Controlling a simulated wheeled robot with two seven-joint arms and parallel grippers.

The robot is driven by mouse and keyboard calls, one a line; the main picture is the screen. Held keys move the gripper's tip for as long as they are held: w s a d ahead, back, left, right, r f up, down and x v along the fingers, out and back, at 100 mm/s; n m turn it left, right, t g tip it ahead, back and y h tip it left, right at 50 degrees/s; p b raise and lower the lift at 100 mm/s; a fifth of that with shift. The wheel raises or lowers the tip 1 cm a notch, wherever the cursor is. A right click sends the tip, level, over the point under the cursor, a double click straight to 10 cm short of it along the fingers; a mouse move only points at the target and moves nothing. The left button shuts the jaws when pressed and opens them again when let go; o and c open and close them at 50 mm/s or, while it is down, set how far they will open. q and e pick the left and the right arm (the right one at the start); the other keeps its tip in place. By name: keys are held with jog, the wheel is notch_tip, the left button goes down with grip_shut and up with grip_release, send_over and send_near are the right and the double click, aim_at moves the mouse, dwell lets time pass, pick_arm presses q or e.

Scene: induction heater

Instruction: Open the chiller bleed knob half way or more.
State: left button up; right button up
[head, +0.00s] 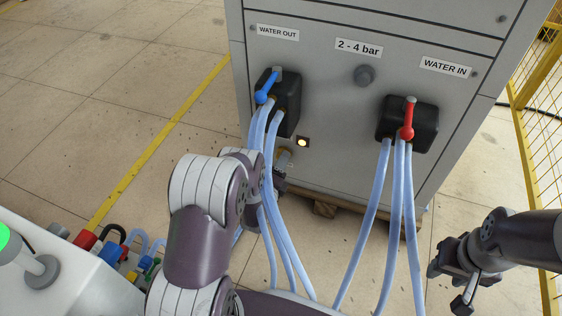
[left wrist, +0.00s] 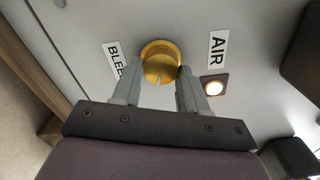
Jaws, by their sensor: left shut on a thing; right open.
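The bleed knob (left wrist: 160,57) is round and gold-yellow, on the grey cabinet panel between a partly covered BLEED label (left wrist: 115,59) and an AIR label (left wrist: 217,49). A pale line shows on its face. In the left wrist view my left gripper (left wrist: 158,78) has one finger on each side of the knob and is shut on it. In the head view the knob (head: 284,156) is partly hidden behind my left arm and gripper, low on the chiller front. My right gripper (head: 446,288) is open and empty at the lower right, away from the cabinet.
Blue hoses (head: 278,225) hang from the WATER OUT block beside my left arm. More hoses (head: 400,215) hang from the WATER IN block with its red lever (head: 407,119). A lit indicator (head: 302,142) is near the knob. A yellow fence (head: 535,105) stands at right.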

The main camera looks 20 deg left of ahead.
pick_arm(q)
jog(key=shift+f+m, duration=0.1)
jog(key=shift+m, duration=0.8)
jog(key=o, duration=1)
jog(key=shift+s, duration=0.15)
jog(key=s+p, duration=0.2)
jog(key=s, duration=0.2)
jog(key=s+p, duration=0.1)
jog(key=s, duration=0.3)
jog(key=s+p, duration=0.2)
jog(key=s, duration=0.2)
jog(key=shift+s+d+p, duration=0.25)
jog(key=shift+d+p, duration=0.05)
jog(key=shift+d, duration=0.05)
